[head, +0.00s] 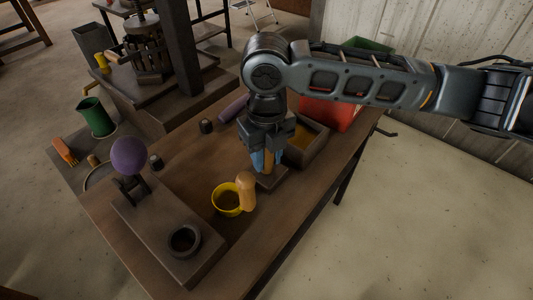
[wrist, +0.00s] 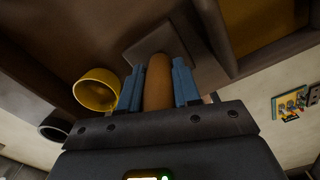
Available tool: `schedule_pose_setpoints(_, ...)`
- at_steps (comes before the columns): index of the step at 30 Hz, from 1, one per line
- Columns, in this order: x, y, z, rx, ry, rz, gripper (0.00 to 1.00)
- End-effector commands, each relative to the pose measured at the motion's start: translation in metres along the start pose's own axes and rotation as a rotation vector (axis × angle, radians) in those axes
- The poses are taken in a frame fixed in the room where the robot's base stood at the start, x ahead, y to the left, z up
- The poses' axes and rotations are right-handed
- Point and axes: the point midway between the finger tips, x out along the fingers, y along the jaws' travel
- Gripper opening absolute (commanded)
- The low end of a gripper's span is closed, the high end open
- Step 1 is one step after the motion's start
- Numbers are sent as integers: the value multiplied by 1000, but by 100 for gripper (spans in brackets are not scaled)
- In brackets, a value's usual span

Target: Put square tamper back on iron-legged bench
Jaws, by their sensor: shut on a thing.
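The square tamper has a tan wooden handle (wrist: 157,82) and a flat, dark square base (wrist: 160,40). My gripper (head: 266,158) is shut on the handle, with a blue finger on each side, and the tamper is roughly upright. In the head view the base (head: 271,182) shows below the fingers, at or just above the top of the iron-legged bench (head: 185,168). I cannot tell if it touches. In the wrist view my gripper (wrist: 158,88) hides the lower end of the handle.
A yellow cup (head: 226,201) and a tan rounded wooden piece (head: 246,191) are close left of the tamper. A wooden box (head: 313,147) stands close behind on the right, with a red bin (head: 330,112) beyond. A dark block with a ring (head: 185,240) is at front left.

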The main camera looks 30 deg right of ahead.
Motion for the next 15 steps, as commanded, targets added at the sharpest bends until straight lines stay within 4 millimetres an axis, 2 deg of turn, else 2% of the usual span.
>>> schedule_pose_setpoints(2,4,0,0,0,0,0,0)
schedule_pose_setpoints(3,4,0,0,0,0,0,33)
schedule_pose_setpoints(11,3,0,0,0,1,0,58)
schedule_pose_setpoints(15,3,0,0,0,0,0,58)
